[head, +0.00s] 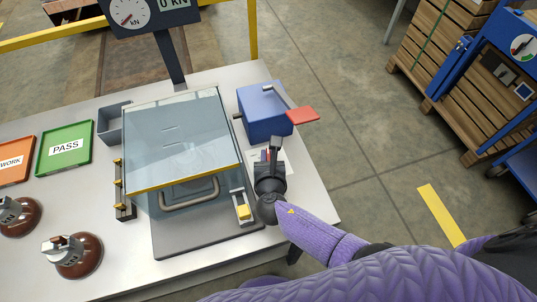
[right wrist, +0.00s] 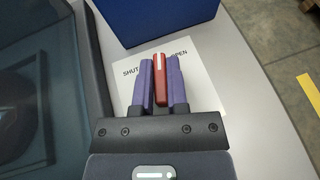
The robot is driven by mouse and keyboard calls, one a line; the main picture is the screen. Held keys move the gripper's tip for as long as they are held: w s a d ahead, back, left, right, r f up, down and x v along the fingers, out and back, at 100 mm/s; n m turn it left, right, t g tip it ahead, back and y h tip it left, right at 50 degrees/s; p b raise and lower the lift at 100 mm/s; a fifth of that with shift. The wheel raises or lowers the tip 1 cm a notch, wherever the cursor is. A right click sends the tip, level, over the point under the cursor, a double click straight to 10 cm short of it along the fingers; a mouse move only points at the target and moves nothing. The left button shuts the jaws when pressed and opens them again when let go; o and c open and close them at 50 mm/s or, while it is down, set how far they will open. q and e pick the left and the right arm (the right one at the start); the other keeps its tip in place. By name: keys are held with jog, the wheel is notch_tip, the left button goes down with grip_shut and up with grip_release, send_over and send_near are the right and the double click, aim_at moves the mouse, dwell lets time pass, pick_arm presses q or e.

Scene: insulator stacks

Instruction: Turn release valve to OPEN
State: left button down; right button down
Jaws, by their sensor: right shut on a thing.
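The release valve shows as a red lever (right wrist: 161,85) with a white stripe, in front of the blue box (right wrist: 160,15) in the right wrist view. It stands over a white card (right wrist: 200,72) marked SHUT on the left and OPEN on the right, with its tip between the two words. My right gripper (right wrist: 160,72) is shut on the lever, a purple finger on each side. In the head view, my right gripper (head: 270,150) is at the front of the blue box (head: 262,112) and hides most of the lever. My left gripper is out of view.
A clear-lidded chamber (head: 182,135) with a bar handle stands close left of my right gripper. A red-ended pump lever (head: 302,115) sticks out from the blue box. Green PASS (head: 66,148) and orange (head: 14,160) trays and brown insulators (head: 78,258) are left.

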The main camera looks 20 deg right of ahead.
aim_at(268, 157)
jog(key=c, duration=0.6)
grip_release()
jog(key=shift+c, duration=0.2)
notch_tip(268, 157, up, 10)
jog(key=p, duration=0.6)
jog(key=shift+f+p, duration=0.15)
jog(key=shift+p, duration=0.25)
jog(key=shift+r, duration=0.2)
